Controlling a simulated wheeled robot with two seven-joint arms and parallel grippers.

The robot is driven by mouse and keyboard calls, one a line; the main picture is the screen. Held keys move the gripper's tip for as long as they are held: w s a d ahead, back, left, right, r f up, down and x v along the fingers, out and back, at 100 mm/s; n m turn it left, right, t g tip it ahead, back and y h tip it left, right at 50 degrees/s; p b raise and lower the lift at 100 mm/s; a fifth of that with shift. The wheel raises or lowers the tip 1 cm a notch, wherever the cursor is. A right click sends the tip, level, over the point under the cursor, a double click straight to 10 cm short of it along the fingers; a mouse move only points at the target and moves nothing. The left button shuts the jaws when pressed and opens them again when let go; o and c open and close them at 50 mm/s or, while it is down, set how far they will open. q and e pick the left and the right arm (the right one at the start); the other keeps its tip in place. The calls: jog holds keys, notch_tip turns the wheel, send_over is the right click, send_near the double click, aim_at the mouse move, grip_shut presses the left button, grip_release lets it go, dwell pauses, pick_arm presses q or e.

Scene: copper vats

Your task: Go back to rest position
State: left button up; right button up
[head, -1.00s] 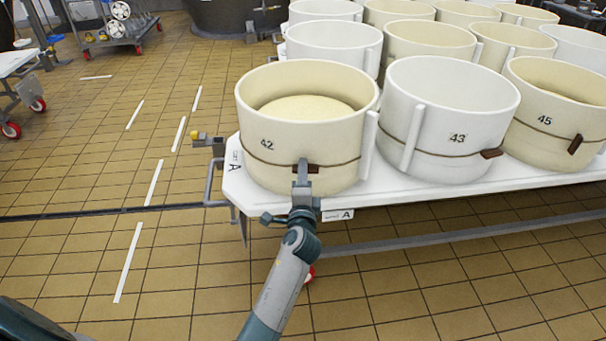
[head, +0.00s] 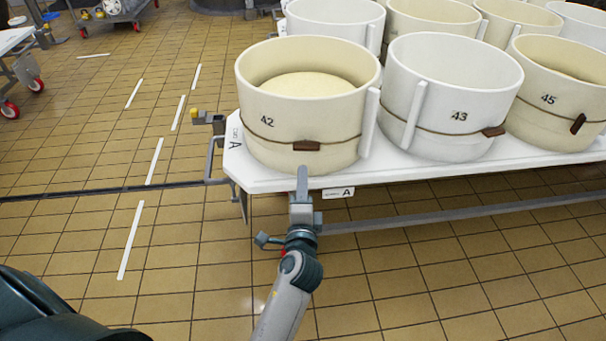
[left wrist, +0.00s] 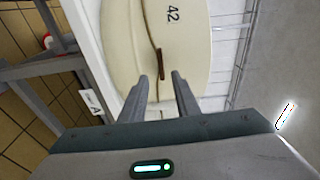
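My left gripper (head: 302,172) is just in front of the near edge of the white cart platform, below the cream vat numbered 42 (head: 265,155). In the left wrist view, the two fingers of my left gripper (left wrist: 160,76) stand apart with nothing between them. The brown tag (head: 307,146) on the cord around vat 42 lies beyond the fingertips, and it also shows in the left wrist view (left wrist: 160,55). The gripper appears clear of the tag and the vat. My right gripper is not in view.
The white platform (head: 385,180) carries several vats, including white vat 43 (head: 450,90) and cream vat 45 (head: 555,75). A yellow-tipped bracket (head: 197,118) sticks out at its left corner. A wheeled trolley (head: 110,15) stands far left. Tiled floor at left is open.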

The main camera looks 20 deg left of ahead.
pick_arm(q)
jog(key=shift+s, duration=0.1)
dwell(0.5)
